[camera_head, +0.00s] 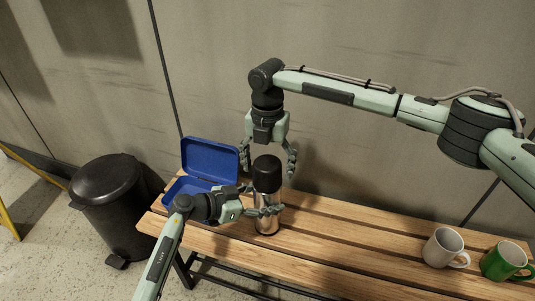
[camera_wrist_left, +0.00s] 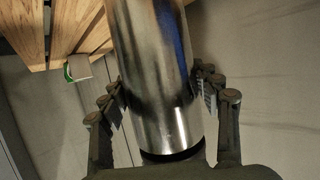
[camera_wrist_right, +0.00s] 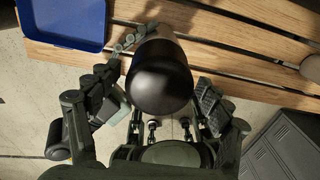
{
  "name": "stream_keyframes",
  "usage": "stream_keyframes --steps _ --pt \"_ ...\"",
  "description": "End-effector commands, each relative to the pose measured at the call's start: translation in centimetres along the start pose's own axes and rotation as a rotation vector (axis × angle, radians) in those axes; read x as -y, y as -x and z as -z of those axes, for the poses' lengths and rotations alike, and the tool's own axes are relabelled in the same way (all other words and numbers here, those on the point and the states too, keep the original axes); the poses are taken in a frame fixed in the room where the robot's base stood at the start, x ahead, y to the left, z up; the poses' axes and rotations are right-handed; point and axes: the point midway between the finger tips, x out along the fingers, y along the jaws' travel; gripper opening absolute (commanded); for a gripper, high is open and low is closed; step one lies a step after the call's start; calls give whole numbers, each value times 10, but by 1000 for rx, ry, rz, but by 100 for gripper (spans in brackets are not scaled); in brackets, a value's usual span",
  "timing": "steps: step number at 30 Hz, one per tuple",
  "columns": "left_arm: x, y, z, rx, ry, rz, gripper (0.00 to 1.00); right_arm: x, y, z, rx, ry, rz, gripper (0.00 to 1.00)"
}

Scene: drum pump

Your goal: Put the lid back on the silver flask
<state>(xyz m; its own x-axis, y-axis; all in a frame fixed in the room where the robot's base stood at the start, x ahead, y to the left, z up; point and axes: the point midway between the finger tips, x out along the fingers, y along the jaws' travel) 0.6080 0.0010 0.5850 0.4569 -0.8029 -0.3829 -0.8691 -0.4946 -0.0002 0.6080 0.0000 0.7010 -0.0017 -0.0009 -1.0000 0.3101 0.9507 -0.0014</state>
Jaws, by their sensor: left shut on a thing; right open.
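The silver flask (camera_head: 267,221) stands upright on the wooden bench, and its metal body fills the middle of the left wrist view (camera_wrist_left: 155,70). The black lid (camera_head: 267,172) sits at the top of the flask; I cannot tell whether it is fully seated. My left gripper (camera_head: 268,211) is shut on the flask body, with fingers on both sides. My right gripper (camera_head: 269,168) points down from above, open, its fingers on either side of the lid. In the right wrist view the lid (camera_wrist_right: 160,78) lies between the spread fingers without clear contact.
An open blue box (camera_head: 210,158) is on the bench left of the flask. A white mug (camera_head: 442,248) and a green mug (camera_head: 502,262) stand at the right end. The bench (camera_head: 340,232) is clear between flask and mugs. A black bin (camera_head: 108,195) stands left.

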Motion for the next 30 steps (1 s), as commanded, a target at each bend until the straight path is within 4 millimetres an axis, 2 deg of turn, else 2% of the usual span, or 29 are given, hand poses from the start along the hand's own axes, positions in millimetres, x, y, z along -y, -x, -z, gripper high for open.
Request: stream_keyframes --steps 6,15,27,30 --pt "0 0 0 1 0 -1 0 0 -18 0 1 0 -1 79" --pt "0 0 0 0 1 -1 0 0 -20 0 1 0 -1 79" --pt "0 0 0 0 1 -1 0 0 -19 0 1 0 -1 31" --pt "0 0 0 0 1 -1 0 0 -20 0 1 -7 -1 28"
